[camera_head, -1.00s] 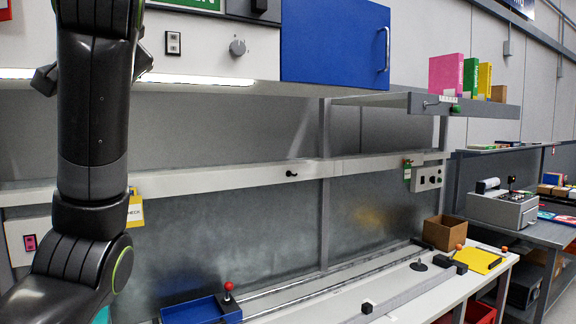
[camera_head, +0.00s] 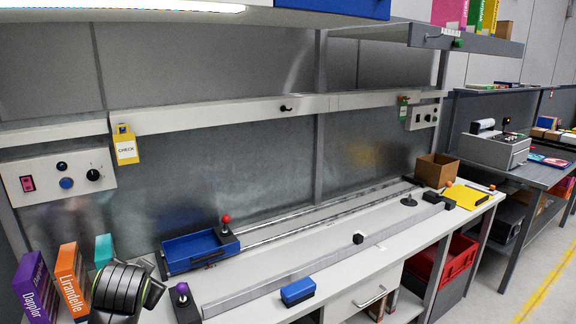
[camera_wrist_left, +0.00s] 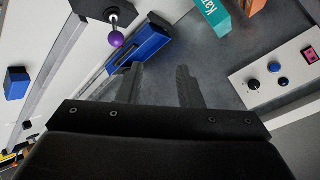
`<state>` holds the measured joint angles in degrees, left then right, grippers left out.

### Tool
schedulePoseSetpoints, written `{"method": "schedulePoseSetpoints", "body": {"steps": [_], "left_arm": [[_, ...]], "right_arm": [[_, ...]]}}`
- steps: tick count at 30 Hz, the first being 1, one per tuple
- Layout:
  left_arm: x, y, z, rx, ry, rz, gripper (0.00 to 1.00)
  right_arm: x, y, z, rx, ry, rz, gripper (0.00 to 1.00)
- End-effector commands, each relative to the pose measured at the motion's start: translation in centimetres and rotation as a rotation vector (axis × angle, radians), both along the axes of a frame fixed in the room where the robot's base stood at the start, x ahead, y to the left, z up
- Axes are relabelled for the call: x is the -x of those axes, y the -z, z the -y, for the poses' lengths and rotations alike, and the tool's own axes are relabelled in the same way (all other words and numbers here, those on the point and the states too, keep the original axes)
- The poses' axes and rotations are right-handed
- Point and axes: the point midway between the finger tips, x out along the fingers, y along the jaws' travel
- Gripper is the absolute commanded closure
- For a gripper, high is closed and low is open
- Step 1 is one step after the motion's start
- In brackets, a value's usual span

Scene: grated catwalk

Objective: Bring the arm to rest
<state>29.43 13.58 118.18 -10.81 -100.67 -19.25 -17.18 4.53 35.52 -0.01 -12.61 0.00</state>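My left arm (camera_head: 122,290) shows at the bottom left of the head view as a dark, rounded segment low beside the upright books; its fingers cannot be made out there. In the left wrist view my left gripper (camera_wrist_left: 160,85) has two dark fingers with a gap between them and nothing held. Beyond them are the grey back panel, the blue tray (camera_wrist_left: 140,55) and a purple knob (camera_wrist_left: 116,39). My right arm and gripper are not in view.
Purple (camera_head: 36,290), orange (camera_head: 70,278) and teal (camera_head: 103,250) books stand close to my left arm. A blue tray (camera_head: 195,250) with a red-knobbed lever sits on rails. A blue block (camera_head: 297,291) lies on the bench. A control panel (camera_head: 60,178) is mounted behind.

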Motion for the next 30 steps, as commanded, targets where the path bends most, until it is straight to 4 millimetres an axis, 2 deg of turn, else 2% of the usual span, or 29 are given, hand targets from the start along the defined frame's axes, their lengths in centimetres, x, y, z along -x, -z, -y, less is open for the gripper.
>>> {"method": "schedulePoseSetpoints", "body": {"steps": [1, 6, 11, 15, 21, 30], "left_arm": [[1.6, 2.6, -0.2, 0.023, -0.008, -0.031, 0.67], [7.2, 9.5, -0.5, 0.107, -0.039, -0.112, 0.67], [13.3, 14.8, -0.5, 0.187, -0.084, -0.186, 0.67], [19.2, 18.3, -0.4, 0.257, -0.134, -0.250, 0.67], [26.8, 21.3, 0.0, 0.344, -0.211, -0.325, 0.67], [34.9, 22.6, 0.7, 0.428, -0.310, -0.401, 0.67]], "right_arm": [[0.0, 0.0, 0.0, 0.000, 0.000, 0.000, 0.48], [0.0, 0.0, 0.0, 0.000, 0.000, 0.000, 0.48], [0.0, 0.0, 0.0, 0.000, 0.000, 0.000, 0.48], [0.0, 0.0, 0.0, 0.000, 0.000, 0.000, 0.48], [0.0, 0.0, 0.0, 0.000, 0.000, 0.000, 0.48], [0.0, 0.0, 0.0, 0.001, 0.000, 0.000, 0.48]]}}
